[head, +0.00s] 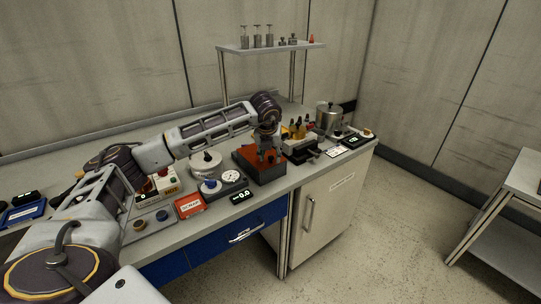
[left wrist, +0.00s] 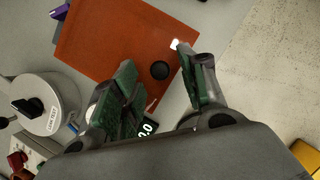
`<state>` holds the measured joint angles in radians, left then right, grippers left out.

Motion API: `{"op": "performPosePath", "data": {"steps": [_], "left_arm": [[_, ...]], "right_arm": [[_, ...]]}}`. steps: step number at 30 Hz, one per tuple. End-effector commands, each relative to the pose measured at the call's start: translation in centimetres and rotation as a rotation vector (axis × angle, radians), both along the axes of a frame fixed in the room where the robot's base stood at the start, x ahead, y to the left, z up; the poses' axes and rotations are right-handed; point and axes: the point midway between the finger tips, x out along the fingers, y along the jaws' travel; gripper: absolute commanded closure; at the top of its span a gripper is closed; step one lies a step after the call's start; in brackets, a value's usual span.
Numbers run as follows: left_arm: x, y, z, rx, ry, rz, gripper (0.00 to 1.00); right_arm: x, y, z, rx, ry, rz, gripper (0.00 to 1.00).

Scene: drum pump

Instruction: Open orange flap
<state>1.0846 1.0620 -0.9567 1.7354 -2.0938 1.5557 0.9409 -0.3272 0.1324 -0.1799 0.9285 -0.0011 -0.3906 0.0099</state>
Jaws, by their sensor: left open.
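The orange flap (head: 246,157) is the flat top of a dark box on the bench, and it looks closed. In the left wrist view the flap (left wrist: 95,45) fills the upper middle, with a round black knob (left wrist: 160,70) near its front edge. My left gripper (head: 268,158) is over the flap, pointing down. My right gripper is not in view.
A round white lidded pot (head: 205,163) and a dial gauge (head: 231,177) stand left of the box. A red-orange sign (head: 189,206) is near the front edge. A block with yellow-topped items (head: 298,145) and a metal pot (head: 329,118) stand to the right.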

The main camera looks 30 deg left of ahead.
Motion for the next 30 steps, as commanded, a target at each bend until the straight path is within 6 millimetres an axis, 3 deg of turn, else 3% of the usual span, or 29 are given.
{"op": "performPosePath", "data": {"steps": [14, 24, 30], "left_arm": [[0.34, 0.12, -0.88, 0.0, -0.001, 0.0, 0.58], [0.33, 0.13, -0.86, 0.0, -0.001, 0.0, 1.0], [0.33, 0.13, -0.85, 0.0, -0.001, 0.0, 1.0]], "right_arm": [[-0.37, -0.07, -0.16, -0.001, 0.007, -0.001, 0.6], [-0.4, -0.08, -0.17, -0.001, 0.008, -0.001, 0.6], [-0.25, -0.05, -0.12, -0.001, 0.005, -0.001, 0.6]]}}
